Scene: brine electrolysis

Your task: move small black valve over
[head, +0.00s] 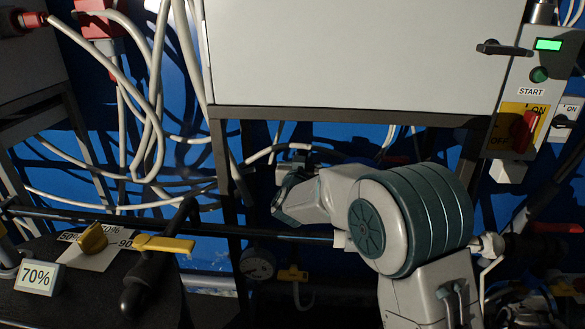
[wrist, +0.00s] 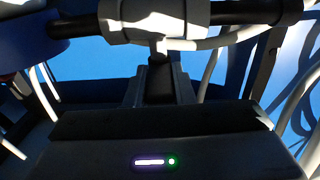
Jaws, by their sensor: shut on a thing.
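In the wrist view, a small black valve handle (wrist: 160,78) hangs below a grey valve body (wrist: 155,18) on a dark pipe. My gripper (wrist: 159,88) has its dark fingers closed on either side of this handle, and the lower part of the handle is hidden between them. In the head view, my grey and dark green arm covers the middle right, and I cannot clearly make out the fingers or the small black valve there.
A pale cabinet (head: 350,50) hangs above my arm, with a switch panel (head: 522,115) at its right. A yellow-handled valve (head: 163,244), a 70% sign (head: 37,277) and a gauge (head: 257,264) are at lower left. Loose white cables (head: 152,100) hang at left.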

